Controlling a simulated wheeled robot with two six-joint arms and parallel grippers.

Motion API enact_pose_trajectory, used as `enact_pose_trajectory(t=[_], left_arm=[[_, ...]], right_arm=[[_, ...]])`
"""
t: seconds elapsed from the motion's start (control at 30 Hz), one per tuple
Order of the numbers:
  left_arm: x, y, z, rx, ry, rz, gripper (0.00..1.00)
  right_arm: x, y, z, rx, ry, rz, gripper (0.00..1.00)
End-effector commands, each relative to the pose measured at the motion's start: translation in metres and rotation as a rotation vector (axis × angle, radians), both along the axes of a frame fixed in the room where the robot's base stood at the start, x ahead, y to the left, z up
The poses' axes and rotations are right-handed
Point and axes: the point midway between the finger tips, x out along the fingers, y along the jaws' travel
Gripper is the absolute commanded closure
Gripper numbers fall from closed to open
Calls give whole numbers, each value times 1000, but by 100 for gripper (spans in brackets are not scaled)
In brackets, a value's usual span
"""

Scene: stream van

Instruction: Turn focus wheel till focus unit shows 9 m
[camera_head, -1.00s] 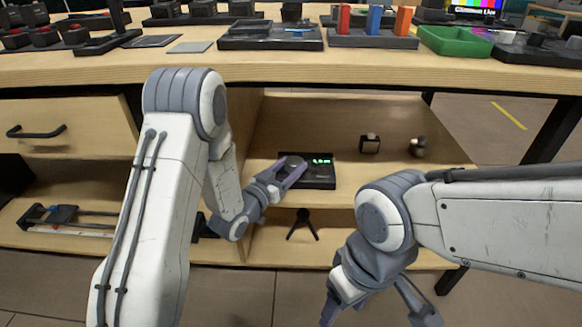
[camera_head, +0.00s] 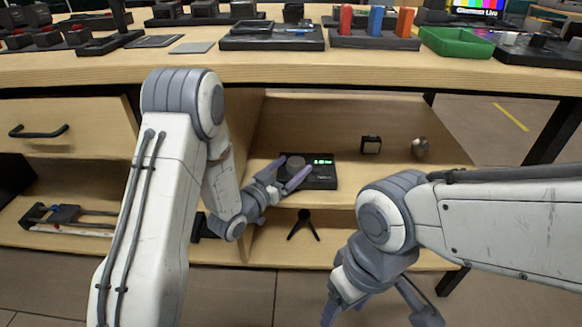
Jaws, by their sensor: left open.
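The focus unit (camera_head: 322,181) is a flat black box on the shelf under the desk. Its small green display (camera_head: 323,162) is lit, but the digits are too small to read surely. The focus wheel (camera_head: 296,163) is a round dark grey knob on the unit's left part. My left gripper (camera_head: 289,176) is open, its fingers just in front of the wheel and over the unit's front left. I cannot tell whether a finger touches the wheel. My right gripper (camera_head: 375,312) hangs low in front of the shelf with its fingers spread, away from the unit.
A small dark box (camera_head: 371,145) and a roundish object (camera_head: 419,148) stand to the right on the same shelf. A small black tripod (camera_head: 304,225) stands on the shelf below. The wooden desk top (camera_head: 380,68) overhangs above, carrying several devices and a green tray (camera_head: 456,41).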

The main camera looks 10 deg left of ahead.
Motion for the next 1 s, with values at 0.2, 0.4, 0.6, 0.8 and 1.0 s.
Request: enact_pose_trajectory(t=[0.2, 0.4, 0.6, 0.8, 1.0], left_arm=[[-29, 18, 1, -2, 7, 6, 9], [-64, 37, 1, -2, 6, 7, 9], [-85, 48, 1, -2, 5, 4, 9], [-90, 50, 0, -2, 1, 1, 9], [-90, 49, 0, 0, 1, 0, 9]], right_arm=[[0, 0, 10, 0, 0, 0, 36], [0, 0, 17, 0, 0, 0, 36], [0, 0, 27, 0, 0, 0, 36], [0, 0, 27, 0, 0, 0, 36], [0, 0, 27, 0, 0, 0, 36]])
